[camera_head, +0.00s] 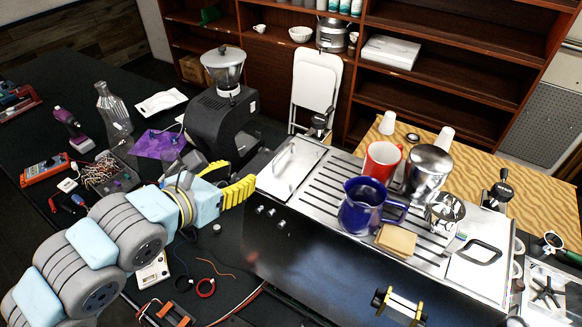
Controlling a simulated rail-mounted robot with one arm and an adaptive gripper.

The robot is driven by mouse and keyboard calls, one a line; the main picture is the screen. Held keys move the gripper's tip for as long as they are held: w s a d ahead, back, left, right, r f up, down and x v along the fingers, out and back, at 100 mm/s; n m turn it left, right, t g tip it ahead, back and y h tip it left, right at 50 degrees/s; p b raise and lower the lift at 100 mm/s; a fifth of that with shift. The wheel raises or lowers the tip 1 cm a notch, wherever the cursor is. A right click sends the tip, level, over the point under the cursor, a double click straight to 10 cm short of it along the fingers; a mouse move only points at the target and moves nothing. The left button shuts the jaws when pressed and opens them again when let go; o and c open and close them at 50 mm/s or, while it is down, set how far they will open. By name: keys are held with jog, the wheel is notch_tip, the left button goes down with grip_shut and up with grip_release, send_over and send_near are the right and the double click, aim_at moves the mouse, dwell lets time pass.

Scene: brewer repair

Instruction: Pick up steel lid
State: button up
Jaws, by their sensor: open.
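A flat steel lid (300,186) with a raised handle (284,156) lies on the left end of the brewer's top. A second steel panel (464,273) with a dark handle (480,251) lies on the right end. My gripper (248,188) has yellow ribbed fingers and is open. It is at the brewer's left edge, just left of the left lid and its handle. I see no object between the fingers, though they are seen from the side and partly overlap. Whether they touch the brewer's edge I cannot tell.
On the brewer's slatted top (330,188) stand a red mug (381,161), a blue pitcher (362,207), steel vessels (428,168) and a tan block (396,241). A black grinder (215,127) stands behind my gripper. Tools and wires crowd the dark table at left. A folded white chair (316,85) stands behind.

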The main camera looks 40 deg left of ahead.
jog(key=p, duration=0.2)
send_near(280, 154)
jog(key=x, duration=0.5)
jog(key=shift+w+d, duration=0.1)
jog(key=shift+w, duration=0.1)
jog(key=shift+p+x, duration=0.4)
jog(key=shift+x, duration=2.6)
grip_shut()
